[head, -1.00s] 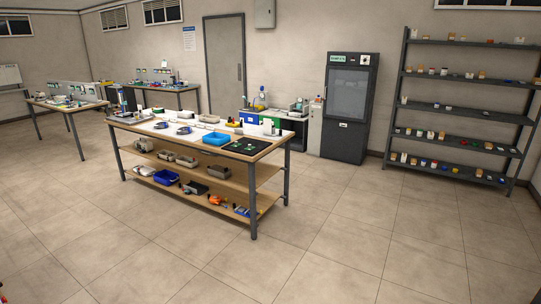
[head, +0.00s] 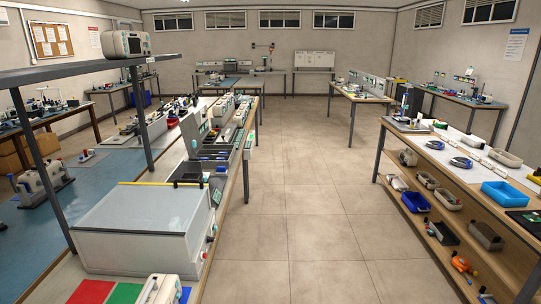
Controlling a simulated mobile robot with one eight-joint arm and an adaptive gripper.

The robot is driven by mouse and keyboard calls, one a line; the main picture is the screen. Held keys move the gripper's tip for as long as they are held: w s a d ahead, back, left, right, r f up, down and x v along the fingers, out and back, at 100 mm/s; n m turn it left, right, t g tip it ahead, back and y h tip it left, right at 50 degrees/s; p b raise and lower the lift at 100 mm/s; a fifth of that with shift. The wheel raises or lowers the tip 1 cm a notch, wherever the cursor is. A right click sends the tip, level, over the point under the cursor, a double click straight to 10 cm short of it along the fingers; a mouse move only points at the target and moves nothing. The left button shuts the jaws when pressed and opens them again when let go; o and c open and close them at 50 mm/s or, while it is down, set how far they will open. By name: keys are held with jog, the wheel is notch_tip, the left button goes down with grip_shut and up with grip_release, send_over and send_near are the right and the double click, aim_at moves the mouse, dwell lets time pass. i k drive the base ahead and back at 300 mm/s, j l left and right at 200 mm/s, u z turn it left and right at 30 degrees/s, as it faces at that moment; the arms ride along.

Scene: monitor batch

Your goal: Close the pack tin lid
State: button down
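I cannot pick out a pack tin or its lid for certain; items on the benches are too small to tell. The workbench (head: 447,177) at the right carries a blue tray (head: 505,195), beige bins (head: 505,158) and small devices. The long bench (head: 232,190) at the left carries several devices and trays, one with a raised panel (head: 196,132). My gripper is not in view.
A large white box with a grey top (head: 150,225) stands on the near left bench, beside red (head: 90,292) and green mats. A shelf post (head: 140,115) rises there. A wide clear floor aisle (head: 308,200) runs between the benches to the back wall.

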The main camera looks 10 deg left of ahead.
aim_at(188, 127)
jog(key=i+j+u, duration=0.25)
jog(key=i, duration=0.85)
jog(key=i+l+u, duration=0.25)
jog(key=i, duration=0.8)
